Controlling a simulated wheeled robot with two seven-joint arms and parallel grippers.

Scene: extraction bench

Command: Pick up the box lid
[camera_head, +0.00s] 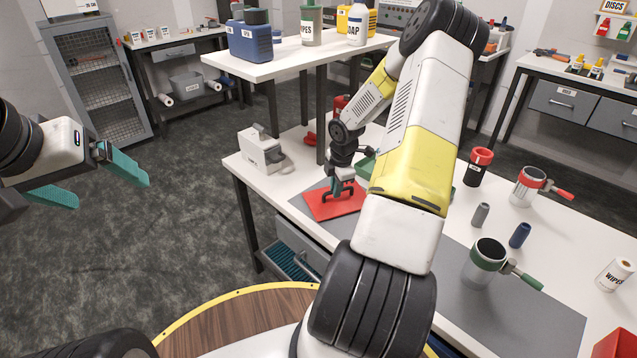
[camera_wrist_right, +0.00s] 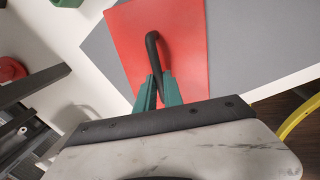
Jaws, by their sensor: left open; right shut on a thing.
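The box lid (camera_head: 320,208) is a flat red plate with a black handle (camera_head: 347,186), at the left end of the grey mat. In the right wrist view the red lid (camera_wrist_right: 183,45) lies beyond my fingers, with its curved black handle (camera_wrist_right: 152,45) running down between them. My right gripper (camera_head: 341,187) is shut on the handle; its teal fingers (camera_wrist_right: 158,84) hide the handle's near end. I cannot tell whether the lid touches the mat or is slightly above it. My left gripper (camera_head: 112,192) is open and empty, off the bench at the far left.
My right arm hides the bench's middle. A white device (camera_head: 258,150) stands left behind the lid. A raised white shelf (camera_head: 285,62) is behind.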

